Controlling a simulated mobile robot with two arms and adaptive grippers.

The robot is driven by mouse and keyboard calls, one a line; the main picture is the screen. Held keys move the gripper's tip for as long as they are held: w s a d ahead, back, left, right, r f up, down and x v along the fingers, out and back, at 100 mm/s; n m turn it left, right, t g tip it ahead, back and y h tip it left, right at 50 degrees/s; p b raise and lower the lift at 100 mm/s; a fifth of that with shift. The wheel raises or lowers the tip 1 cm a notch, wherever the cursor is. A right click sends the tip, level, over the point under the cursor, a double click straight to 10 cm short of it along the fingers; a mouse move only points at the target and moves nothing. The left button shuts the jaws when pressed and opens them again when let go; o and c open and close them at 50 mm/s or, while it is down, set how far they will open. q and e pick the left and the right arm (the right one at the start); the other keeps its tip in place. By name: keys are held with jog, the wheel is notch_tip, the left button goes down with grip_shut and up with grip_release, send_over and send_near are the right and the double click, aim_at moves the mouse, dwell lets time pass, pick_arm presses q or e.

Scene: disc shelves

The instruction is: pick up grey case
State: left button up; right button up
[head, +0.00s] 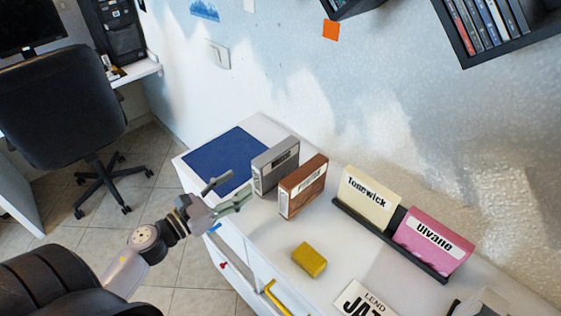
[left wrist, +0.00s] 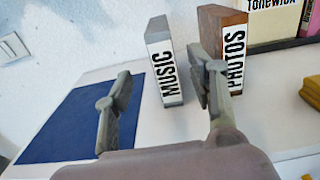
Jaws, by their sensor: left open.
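The grey case (head: 275,168) stands upright on the white cabinet top, beside a brown case (head: 303,188). In the left wrist view the grey case (left wrist: 164,62) shows a spine label reading MUSIC, and the brown case (left wrist: 236,58) one reading PHOTOS. My left gripper (head: 230,192) is open and empty, just in front and to the left of the grey case in the head view. In the left wrist view the grey case appears beyond and between the two fingers (left wrist: 165,100), apart from them. The right finger overlaps part of the brown case.
A blue mat (head: 222,160) lies left of the grey case. A yellow block (head: 309,259) sits nearer the front edge. A dark rack (head: 385,235) holds a cream card (head: 367,200) and a pink card (head: 433,241). The wall rises behind the cabinet.

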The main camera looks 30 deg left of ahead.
aim_at(255, 171)
pick_arm(q)
jog(key=x, duration=0.2)
jog(key=p+x, duration=0.1)
jog(key=x, duration=0.1)
jog(key=p+x, duration=0.1)
jog(key=x, duration=0.1)
jog(key=shift+r, duration=0.25)
jog(key=x, duration=0.3)
jog(key=shift+f+p, duration=0.25)
jog(key=shift+p, duration=0.05)
jog(key=shift+w, duration=0.1)
jog(key=p+x, duration=0.2)
jog(key=x, duration=0.2)
jog(key=shift+w+d, duration=0.2)
jog(key=shift+d, duration=0.05)
jog(key=shift+w+d+f, duration=0.1)
jog(key=shift+w+f, duration=0.05)
jog(key=shift+w, duration=0.1)
pick_arm(e)
jog(key=r, duration=0.2)
jog(key=s+r, duration=0.1)
jog(key=r, duration=0.2)
jog(key=shift+a+r, duration=0.15)
pick_arm(q)
jog(key=shift+s, duration=0.1)
jog(key=shift+c, duration=0.2)
pick_arm(e)
jog(key=shift+s, duration=0.1)
